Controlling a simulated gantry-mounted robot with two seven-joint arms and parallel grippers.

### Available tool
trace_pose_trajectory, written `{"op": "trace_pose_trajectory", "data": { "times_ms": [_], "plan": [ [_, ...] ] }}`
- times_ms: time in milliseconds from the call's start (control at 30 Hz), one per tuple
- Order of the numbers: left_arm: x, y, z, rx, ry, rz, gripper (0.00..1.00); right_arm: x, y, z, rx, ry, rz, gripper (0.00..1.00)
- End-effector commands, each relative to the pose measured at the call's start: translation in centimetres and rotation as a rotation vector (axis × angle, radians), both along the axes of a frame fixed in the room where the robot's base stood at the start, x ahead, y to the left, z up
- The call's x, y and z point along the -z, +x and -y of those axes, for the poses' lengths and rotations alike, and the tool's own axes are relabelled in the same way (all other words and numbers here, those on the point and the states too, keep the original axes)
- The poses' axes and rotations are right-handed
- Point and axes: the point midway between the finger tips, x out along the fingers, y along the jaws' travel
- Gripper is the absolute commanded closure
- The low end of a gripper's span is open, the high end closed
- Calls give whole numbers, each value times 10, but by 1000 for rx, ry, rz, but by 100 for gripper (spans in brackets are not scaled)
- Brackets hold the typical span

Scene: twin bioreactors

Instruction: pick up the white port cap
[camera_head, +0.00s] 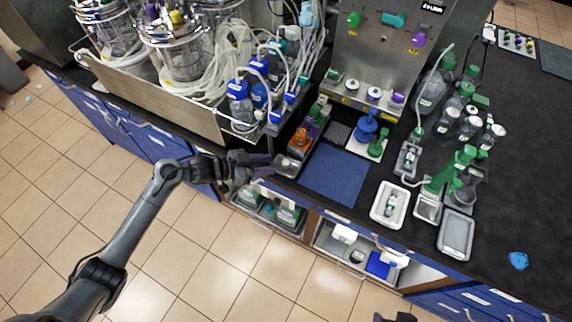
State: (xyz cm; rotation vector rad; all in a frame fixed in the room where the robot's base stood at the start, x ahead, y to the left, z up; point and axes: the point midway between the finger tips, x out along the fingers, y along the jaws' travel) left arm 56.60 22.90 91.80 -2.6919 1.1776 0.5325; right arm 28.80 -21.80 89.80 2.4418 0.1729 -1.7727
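White round caps sit in a row with green and purple ones along the bottom of the steel panel; one white cap (375,93) is beside the purple one. I cannot tell which white piece is the port cap. My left gripper (272,165) reaches in from the left over the bench's front edge, by a small metal dish (288,166). It is well apart from the row of caps. Its fingers are too small and dark to show whether they are open or shut. A dark tip of what may be my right gripper (396,317) shows at the bottom edge.
A blue mat (336,174) lies clear in front of the panel. An orange and green rack (303,139) stands left of it. White trays (377,207) and green-capped bottles (466,90) are to the right. Bioreactor vessels and tubing (180,48) fill the left.

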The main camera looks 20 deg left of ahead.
Motion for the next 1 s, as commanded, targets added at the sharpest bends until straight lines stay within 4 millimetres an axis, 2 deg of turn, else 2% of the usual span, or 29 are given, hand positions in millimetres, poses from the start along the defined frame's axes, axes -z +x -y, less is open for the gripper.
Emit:
{"op": "trace_pose_trajectory", "data": {
  "times_ms": [267, 600, 900, 933, 1000],
  "plan": [
    [7, 11, 11, 0, -1, -1, 62, 3, 0, 1, -3, -5, 0, 41],
    [23, 36, 37, 0, 1, -1, 62, 10, 0, 2, -7, -11, 0, 41],
    [24, 38, 40, 0, 2, -1, 62, 10, 0, 2, -5, -8, -2, 41],
    [24, 38, 40, 0, 2, -1, 63, 10, 0, 2, -5, -7, -2, 41],
    [24, 38, 40, 0, 2, -1, 74, 10, 0, 1, -4, -6, -1, 41]
  ]
}}
